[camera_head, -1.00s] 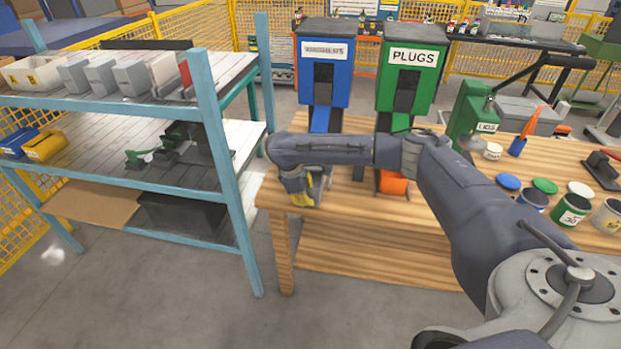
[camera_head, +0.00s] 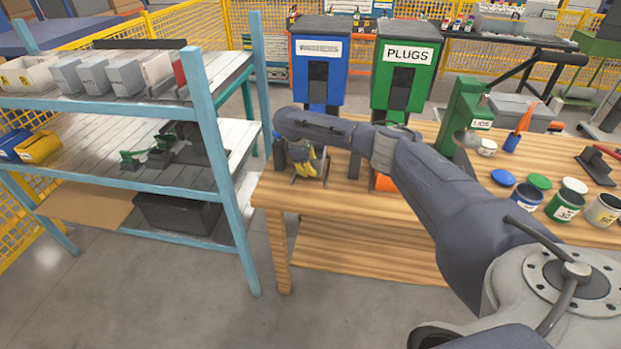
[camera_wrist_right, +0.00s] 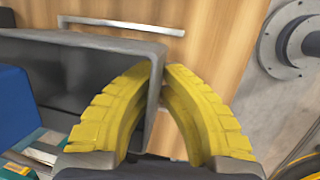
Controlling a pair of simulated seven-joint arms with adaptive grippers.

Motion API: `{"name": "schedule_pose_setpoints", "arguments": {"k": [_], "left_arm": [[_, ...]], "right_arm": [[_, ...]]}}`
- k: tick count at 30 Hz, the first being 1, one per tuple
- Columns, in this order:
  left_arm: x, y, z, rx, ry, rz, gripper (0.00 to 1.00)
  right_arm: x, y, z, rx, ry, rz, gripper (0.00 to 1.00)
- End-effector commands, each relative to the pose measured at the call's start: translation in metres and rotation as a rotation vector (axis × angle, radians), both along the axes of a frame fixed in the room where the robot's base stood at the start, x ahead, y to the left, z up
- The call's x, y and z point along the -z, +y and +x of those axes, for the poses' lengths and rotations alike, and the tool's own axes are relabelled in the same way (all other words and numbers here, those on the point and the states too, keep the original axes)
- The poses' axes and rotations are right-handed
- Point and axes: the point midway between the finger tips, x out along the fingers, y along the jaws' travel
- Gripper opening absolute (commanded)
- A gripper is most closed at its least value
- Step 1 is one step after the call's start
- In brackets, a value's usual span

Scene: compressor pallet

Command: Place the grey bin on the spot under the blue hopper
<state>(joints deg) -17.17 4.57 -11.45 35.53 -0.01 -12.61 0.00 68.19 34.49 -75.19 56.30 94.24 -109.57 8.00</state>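The grey bin (camera_wrist_right: 85,42) fills the left of the right wrist view, with its open side showing. My right gripper (camera_wrist_right: 165,70) has its yellow fingers closed on the bin's side wall, one finger inside and one outside. In the head view my right gripper (camera_head: 307,165) is over the left end of the wooden table, in front of the blue hopper (camera_head: 334,75). The bin is mostly hidden there by the gripper and arm. The spot under the blue hopper is covered by my forearm. I cannot tell whether the bin touches the table. My left gripper is out of view.
The green PLUGS hopper (camera_head: 387,84) stands to the right, with an orange bin (camera_head: 384,183) below it. A green press (camera_head: 464,115) and several paint cans stand further right on the table (camera_head: 400,225). A blue shelf post (camera_head: 220,165) is close on the left.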

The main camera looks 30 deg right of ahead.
Motion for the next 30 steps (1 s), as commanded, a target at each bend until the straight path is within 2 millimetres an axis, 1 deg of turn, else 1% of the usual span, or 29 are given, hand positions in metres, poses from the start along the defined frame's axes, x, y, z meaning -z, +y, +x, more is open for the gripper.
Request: {"name": "schedule_pose_setpoints", "arguments": {"k": [2,6,10,25,30], "left_arm": [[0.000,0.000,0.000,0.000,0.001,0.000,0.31],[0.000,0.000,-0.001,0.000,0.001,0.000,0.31],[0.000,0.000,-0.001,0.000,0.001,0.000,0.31],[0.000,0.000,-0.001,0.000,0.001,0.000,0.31],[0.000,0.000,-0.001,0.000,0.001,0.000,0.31]], "right_arm": [[0.002,-0.003,0.003,0.002,0.000,-0.001,0.00],[0.022,-0.002,0.002,0.001,0.001,0.000,0.00],[0.032,-0.002,0.003,0.002,-0.001,-0.001,0.00],[0.038,-0.003,0.003,0.001,0.000,0.000,0.00],[0.038,-0.003,0.003,0.001,-0.001,-0.001,0.20]]}}
